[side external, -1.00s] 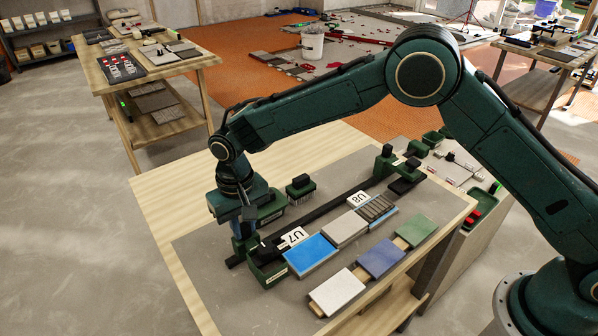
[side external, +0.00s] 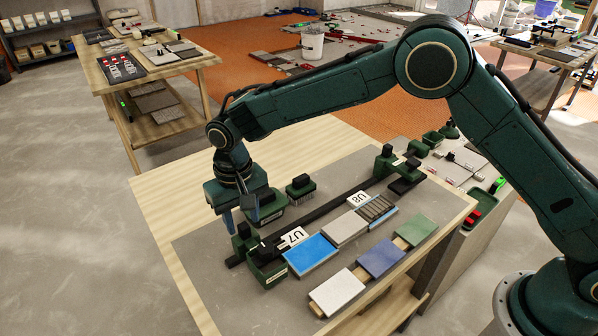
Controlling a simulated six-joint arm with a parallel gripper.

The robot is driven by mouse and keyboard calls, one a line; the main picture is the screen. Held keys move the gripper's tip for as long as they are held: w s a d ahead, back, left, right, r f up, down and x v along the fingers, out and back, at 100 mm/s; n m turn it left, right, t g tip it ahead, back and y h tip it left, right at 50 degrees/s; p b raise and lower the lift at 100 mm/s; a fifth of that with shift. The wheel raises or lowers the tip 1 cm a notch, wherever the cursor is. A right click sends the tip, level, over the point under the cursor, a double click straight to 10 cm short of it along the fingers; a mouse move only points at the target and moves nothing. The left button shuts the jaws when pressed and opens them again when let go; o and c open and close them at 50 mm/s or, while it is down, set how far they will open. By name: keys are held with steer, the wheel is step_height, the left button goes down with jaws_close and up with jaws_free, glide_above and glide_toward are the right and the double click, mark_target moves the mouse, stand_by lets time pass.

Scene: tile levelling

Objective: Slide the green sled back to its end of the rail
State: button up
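The dark rail (side external: 325,206) runs diagonally across the grey bench mat. A green block with a dark knob, which looks like the green sled (side external: 243,241), sits at the rail's near left end. Another green block with a dark top (side external: 385,161) stands at the far right end. My gripper (side external: 240,225) hangs just above the left green block, fingers pointing down. Its fingers look spread apart, with nothing seen held between them. The fingertips partly overlap the block in this view, so the exact gap to it is hard to judge.
Blue (side external: 309,254) and grey (side external: 345,229) tiles lie along the rail with U7 and U8 cards. A second row of tiles (side external: 337,292) lies in front.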

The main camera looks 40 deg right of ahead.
steer(key=shift+r, duration=2.25)
steer(key=shift+r, duration=0.1)
steer(key=shift+d+r, duration=0.15)
steer(key=shift+r, duration=0.05)
steer(key=s+d+r+t, duration=0.1)
steer(key=s+d+r, duration=0.4)
steer(key=d+r, duration=0.4)
steer(key=s+d+r+t, duration=0.2)
steer(key=s+d+r, duration=0.4)
steer(key=d+r, duration=0.2)
steer(key=s+d+t, duration=0.1)
steer(key=s+d, duration=0.4)
steer(key=s, duration=0.5)
steer(key=s+d+t, duration=0.1)
steer(key=s+d, duration=0.5)
steer(key=s, duration=0.4)
steer(key=shift+s+f+t, duration=0.15)
steer(key=shift+f+t, duration=0.1)
steer(key=shift+t, duration=0.05)
